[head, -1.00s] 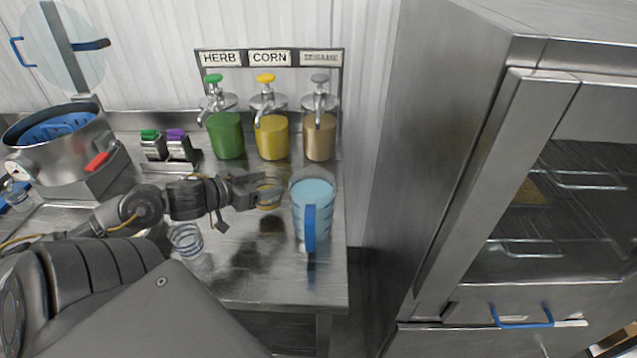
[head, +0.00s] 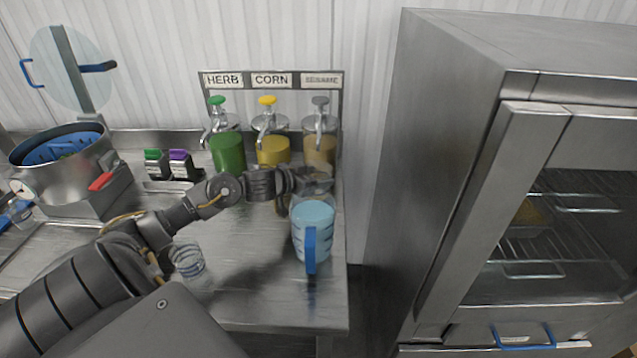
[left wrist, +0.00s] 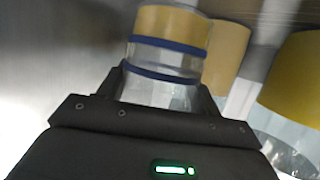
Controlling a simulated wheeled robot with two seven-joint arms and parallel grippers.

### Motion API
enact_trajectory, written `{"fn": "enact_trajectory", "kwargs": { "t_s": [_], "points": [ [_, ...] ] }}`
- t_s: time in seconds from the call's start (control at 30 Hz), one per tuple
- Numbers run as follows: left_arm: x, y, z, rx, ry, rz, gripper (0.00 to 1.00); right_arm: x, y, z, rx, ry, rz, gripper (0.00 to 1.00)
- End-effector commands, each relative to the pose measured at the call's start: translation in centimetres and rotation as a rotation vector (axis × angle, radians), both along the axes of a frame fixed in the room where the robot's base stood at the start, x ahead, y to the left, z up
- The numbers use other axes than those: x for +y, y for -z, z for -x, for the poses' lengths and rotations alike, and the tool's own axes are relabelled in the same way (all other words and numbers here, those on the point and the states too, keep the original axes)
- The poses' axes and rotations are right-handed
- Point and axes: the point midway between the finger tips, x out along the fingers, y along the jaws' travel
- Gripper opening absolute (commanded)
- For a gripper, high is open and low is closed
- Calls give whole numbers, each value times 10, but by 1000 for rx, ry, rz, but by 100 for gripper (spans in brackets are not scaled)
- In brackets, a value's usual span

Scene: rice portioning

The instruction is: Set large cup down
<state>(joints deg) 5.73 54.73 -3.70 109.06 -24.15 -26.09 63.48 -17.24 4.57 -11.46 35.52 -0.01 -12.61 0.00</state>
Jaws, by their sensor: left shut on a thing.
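My left gripper (head: 300,184) is shut on the large cup (left wrist: 167,62), a clear cup with blue bands. Yellow shows at the cup's far end in the left wrist view; I cannot tell whether it is inside the cup. In the head view the gripper is behind a clear jug (head: 313,232) with light blue contents and a blue handle, in front of the sesame dispenser. The held cup is mostly hidden there, and I cannot tell whether it touches the counter. My right gripper is not in view.
Herb (head: 228,152), corn (head: 272,150) and sesame (head: 320,150) dispensers stand at the back. A smaller clear ringed cup (head: 188,262) stands on the counter (head: 250,285), with bare counter between it and the jug. A steel cabinet (head: 440,140) rises at the right.

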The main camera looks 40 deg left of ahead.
Motion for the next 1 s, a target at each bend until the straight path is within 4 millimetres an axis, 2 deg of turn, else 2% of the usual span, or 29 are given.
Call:
{"fn": "enact_trajectory", "kwargs": {
  "t_s": [0.1, 0.27, 0.5, 0.6, 0.97, 1.0],
  "points": [
    [-1, -1, -8, -1, 2, -1, 34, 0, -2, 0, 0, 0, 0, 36],
    [-2, 1, -9, 0, 2, -2, 34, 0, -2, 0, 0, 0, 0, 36],
    [-1, 29, -9, 2, -1, 2, 34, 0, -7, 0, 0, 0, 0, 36],
    [-1, 34, -9, 0, 1, 0, 34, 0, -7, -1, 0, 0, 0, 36],
    [-1, 38, -9, 0, 0, 0, 34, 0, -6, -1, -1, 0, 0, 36],
    [-1, 39, -9, 1, 0, -1, 67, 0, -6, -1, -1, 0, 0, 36]
  ]
}}
